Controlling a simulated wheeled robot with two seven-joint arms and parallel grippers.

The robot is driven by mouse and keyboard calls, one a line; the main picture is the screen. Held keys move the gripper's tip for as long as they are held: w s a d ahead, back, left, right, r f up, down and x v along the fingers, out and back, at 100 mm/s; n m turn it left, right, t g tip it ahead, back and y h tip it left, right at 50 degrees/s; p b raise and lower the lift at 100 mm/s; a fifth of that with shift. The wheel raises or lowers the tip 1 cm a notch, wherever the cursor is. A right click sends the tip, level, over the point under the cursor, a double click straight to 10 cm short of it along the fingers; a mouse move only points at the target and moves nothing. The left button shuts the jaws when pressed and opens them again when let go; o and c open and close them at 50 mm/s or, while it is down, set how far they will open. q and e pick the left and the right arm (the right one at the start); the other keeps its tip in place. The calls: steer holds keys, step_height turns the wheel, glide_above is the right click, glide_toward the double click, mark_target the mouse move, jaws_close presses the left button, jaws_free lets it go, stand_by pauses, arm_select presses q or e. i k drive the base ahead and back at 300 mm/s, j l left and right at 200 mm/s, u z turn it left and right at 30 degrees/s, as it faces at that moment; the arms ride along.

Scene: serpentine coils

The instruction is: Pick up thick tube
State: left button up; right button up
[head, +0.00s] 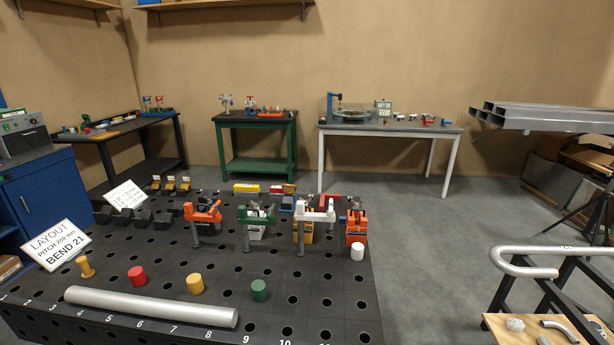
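The thick tube (150,306) is a straight silver-grey cylinder. It lies along the front of the black perforated table (310,290), roughly left to right and slightly slanted, above the printed hole numbers. Nothing touches it from above. Neither of my grippers shows in the head view. A thinner bent tube (530,262) with a rounded U end rests on a dark stand at the right.
Behind the tube stand a yellow peg (85,267), a red cylinder (137,276), a yellow cylinder (195,284) and a green cylinder (259,290). Clamps, such as the orange one (204,215), stand farther back. The table's front right is mostly bare.

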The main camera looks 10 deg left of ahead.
mark_target(164, 309)
steer(key=u, duration=1.45)
